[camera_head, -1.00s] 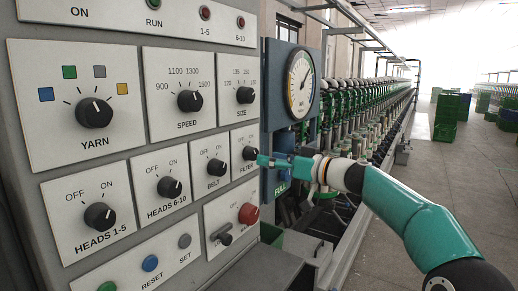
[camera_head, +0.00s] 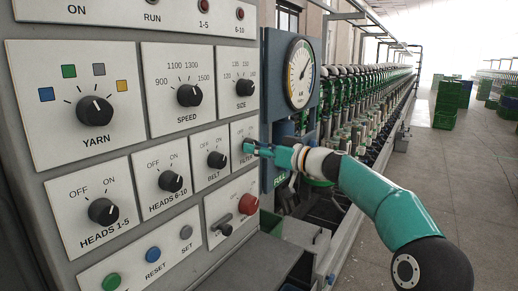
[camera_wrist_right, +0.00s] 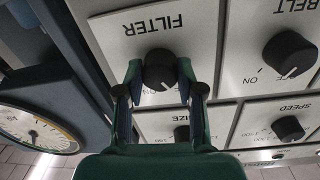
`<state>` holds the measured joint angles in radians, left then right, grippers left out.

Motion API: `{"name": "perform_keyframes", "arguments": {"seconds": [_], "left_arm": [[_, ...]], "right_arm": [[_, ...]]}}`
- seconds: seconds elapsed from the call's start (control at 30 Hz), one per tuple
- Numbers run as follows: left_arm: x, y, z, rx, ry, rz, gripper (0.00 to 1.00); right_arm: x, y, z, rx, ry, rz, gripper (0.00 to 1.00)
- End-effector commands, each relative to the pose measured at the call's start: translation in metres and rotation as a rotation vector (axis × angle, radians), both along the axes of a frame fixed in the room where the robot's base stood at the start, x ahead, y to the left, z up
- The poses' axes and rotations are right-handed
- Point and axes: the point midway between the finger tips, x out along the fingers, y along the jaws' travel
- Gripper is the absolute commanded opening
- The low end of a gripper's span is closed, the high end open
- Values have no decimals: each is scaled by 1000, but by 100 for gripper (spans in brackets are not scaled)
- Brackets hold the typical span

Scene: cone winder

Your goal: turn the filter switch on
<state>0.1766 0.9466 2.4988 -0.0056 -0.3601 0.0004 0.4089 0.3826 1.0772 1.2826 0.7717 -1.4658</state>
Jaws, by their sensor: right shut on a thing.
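The filter switch is a round black knob (camera_head: 249,146) on a white plate marked FILTER, OFF and ON, at the right edge of the grey control panel. In the right wrist view the filter knob (camera_wrist_right: 159,66) sits upside down below its label. My right gripper (camera_head: 254,148) reaches in from the right, and its fingers (camera_wrist_right: 158,88) are shut on the knob's two sides. The fingers partly hide the knob and the OFF and ON words, so I cannot tell surely where its pointer stands. My left gripper is not in view.
The belt knob (camera_head: 216,159) is close to the left and the size knob (camera_head: 246,87) is above. A gauge (camera_head: 299,73) on a blue column stands just right of the panel.

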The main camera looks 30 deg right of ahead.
Motion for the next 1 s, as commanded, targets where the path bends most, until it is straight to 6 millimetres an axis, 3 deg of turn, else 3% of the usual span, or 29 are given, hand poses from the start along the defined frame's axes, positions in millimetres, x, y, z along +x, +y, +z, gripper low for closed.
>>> {"name": "perform_keyframes", "arguments": {"seconds": [0.07, 0.47, 1.0], "left_arm": [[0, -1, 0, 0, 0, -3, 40], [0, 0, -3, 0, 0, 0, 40], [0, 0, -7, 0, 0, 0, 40]], "right_arm": [[-1, -9, -1, -1, 0, -8, 2], [-2, -4, 0, 64, 25, -10, 2], [-2, -4, 2, 460, 189, -10, 2]]}}
